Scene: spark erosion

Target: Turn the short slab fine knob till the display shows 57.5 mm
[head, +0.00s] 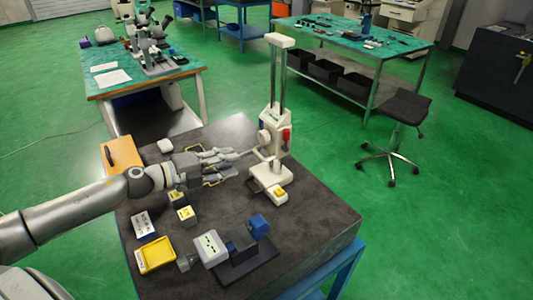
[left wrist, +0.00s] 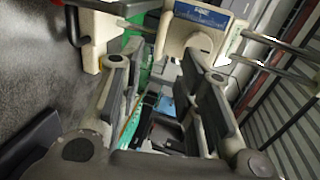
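The height gauge (head: 275,128) stands on the dark table, with a cream carriage on two upright rods and a cream base (head: 267,184). A round cream part (head: 264,137) sits on the carriage's left side; I cannot tell whether it is the fine knob. My left gripper (head: 240,156) points at the carriage from the left. In the left wrist view its two fingers (left wrist: 158,62) are spread with nothing between the tips. A rounded cream part (left wrist: 203,43) of the gauge is just beyond the right fingertip. No display reading is legible. My right gripper is out of view.
An orange-brown box (head: 122,154) is at the left. The table's right part is clear.

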